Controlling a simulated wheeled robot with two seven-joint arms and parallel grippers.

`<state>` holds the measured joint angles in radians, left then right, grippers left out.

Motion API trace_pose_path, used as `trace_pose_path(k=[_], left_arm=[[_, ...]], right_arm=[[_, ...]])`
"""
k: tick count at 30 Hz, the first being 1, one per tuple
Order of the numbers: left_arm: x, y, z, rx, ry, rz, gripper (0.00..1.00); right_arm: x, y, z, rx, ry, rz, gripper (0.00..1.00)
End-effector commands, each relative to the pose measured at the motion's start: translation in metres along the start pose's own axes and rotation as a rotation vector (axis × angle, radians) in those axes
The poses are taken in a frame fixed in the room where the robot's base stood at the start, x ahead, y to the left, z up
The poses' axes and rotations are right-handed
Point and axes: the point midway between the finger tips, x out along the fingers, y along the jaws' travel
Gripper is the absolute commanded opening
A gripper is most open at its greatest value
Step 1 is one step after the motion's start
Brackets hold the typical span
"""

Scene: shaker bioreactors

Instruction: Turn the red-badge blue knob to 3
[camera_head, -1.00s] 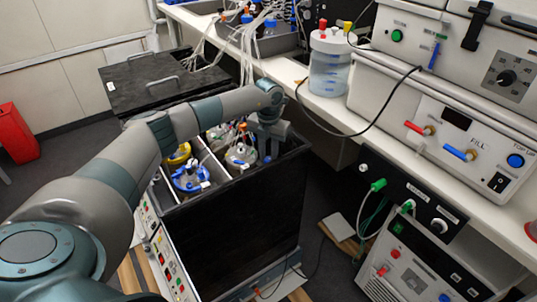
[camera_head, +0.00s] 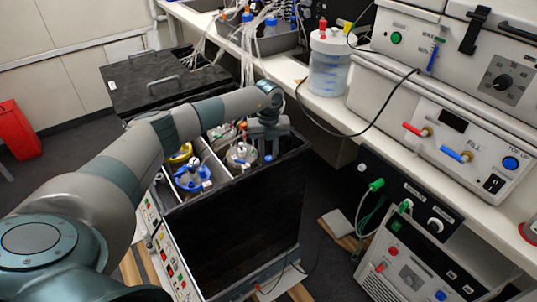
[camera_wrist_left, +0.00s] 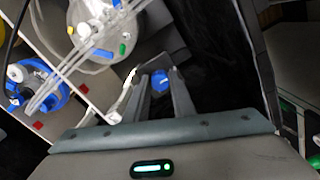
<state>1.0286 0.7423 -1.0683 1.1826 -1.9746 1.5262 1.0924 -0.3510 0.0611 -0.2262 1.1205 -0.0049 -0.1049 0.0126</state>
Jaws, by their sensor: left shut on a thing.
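My left gripper (camera_head: 266,148) points down into the open black-walled box, near its far right corner. In the left wrist view its two fingers (camera_wrist_left: 160,90) stand either side of a small blue knob (camera_wrist_left: 160,78) and are shut on it. A bit of blue (camera_head: 268,158) shows below the fingers in the head view. The knob's scale and setting cannot be read. My right gripper is not in view.
Vessels with a blue lid (camera_head: 190,178) and a clear lid (camera_head: 241,155), with tubes, stand in compartments beside the gripper. The box's black front wall (camera_head: 235,235) is close. The bench (camera_head: 320,95) with a clear reservoir (camera_head: 328,65) and instruments lies to the right.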

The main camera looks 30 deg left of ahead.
Motion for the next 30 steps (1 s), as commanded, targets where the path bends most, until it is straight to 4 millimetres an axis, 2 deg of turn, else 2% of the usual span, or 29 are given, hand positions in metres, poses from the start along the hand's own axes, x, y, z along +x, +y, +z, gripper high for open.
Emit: trace_pose_path(k=[9, 10, 12, 23, 30], left_arm=[[-0.001, 0.000, 0.001, -0.004, -0.002, -0.002, 0.00], [-0.001, 0.000, 0.001, -0.004, -0.002, -0.002, 0.25], [-0.001, 0.000, 0.001, -0.004, -0.002, -0.002, 0.42], [-0.001, 0.000, 0.000, -0.002, -0.001, -0.001, 0.42], [-0.017, 0.000, 0.001, -0.004, -0.002, -0.002, 0.42]], right_arm=[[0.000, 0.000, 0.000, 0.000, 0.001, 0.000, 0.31], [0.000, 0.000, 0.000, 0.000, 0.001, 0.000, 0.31], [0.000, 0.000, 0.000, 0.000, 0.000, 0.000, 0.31], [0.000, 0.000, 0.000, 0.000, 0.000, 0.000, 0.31], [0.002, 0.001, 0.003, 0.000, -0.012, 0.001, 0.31]])
